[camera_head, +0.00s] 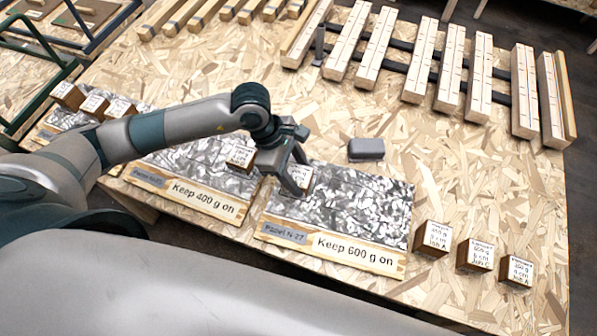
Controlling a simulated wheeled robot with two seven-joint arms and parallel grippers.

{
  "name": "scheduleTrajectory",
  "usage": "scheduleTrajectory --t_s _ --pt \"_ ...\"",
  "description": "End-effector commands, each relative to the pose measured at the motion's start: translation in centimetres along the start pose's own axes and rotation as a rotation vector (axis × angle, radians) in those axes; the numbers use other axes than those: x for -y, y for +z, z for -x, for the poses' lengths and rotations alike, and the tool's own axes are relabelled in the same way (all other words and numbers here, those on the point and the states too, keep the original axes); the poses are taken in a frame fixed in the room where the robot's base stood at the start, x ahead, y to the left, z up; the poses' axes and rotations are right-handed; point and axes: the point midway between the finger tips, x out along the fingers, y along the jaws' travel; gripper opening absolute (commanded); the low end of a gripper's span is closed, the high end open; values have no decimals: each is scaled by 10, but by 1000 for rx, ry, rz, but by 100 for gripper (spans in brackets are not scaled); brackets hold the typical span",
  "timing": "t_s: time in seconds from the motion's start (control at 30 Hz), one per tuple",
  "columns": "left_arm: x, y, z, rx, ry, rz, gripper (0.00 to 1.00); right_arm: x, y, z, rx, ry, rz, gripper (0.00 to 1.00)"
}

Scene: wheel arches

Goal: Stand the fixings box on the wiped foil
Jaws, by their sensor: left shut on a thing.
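My left gripper (294,183) points down and is shut on a small brown box with a white label, the fixings box (304,177). The box is at the upper left part of the right foil panel (360,205), marked "Keep 600 g on"; I cannot tell whether it touches the foil. The left foil panel (190,160), marked "Keep 400 g on", bears a similar labelled box (240,157) near its right edge. Both foils look crinkled and silver; I cannot tell which is wiped. My right gripper is not in view.
A grey block (366,148) lies behind the right panel. Labelled boxes stand right of it: one (432,239), another (477,255) and a third (516,272). Several boxes (95,104) stand at the far left. Slatted timber (425,65) lies at the back. The board table (440,150) is clear at centre right.

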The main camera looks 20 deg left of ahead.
Motion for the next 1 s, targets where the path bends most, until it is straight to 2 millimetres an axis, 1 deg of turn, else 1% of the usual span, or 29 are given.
scheduleTrajectory --t_s 0.17,0.2,0.23,0.27,0.57,0.7,0.73,0.87,1.0 --pt "0 -1 -3 0 1 0 21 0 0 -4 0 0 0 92" --pt "0 -1 -2 0 0 0 58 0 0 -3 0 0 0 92" --pt "0 -1 -1 0 0 0 65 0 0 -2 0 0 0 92" --pt "0 -1 -2 0 0 0 67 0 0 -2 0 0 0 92" --pt "0 -1 -1 0 0 0 67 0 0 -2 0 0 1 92" --pt "0 1 2 0 0 0 67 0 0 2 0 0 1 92" --pt "0 0 2 0 1 0 67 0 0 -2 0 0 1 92" --pt "-1 -1 14 0 3 -2 67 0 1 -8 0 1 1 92" --pt "-2 -1 35 0 5 -2 67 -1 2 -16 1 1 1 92"
